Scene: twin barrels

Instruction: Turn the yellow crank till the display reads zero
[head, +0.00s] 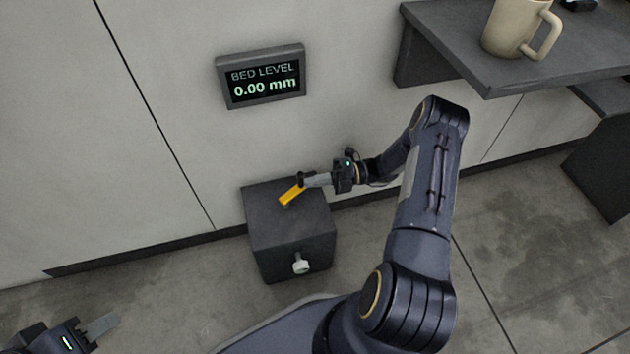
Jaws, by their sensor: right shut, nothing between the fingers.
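The yellow crank (290,194) is a short bar on top of a dark box (290,240), lying slantwise. The display (262,77) on the wall above reads "BED LEVEL 0.00 mm". My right gripper (308,181) is shut with nothing between its fingers. Its tip is at the upper right end of the crank; I cannot tell whether it touches it. My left gripper (101,326) is low at the left, far from the box, and partly cut off by the frame edge. I cannot tell whether it is open.
A white knob (300,265) sticks out of the box's front. A dark shelf (480,62) with a beige mug (515,28) is at the upper right. The box stands against the light wall (180,60). The floor left of the box is clear.

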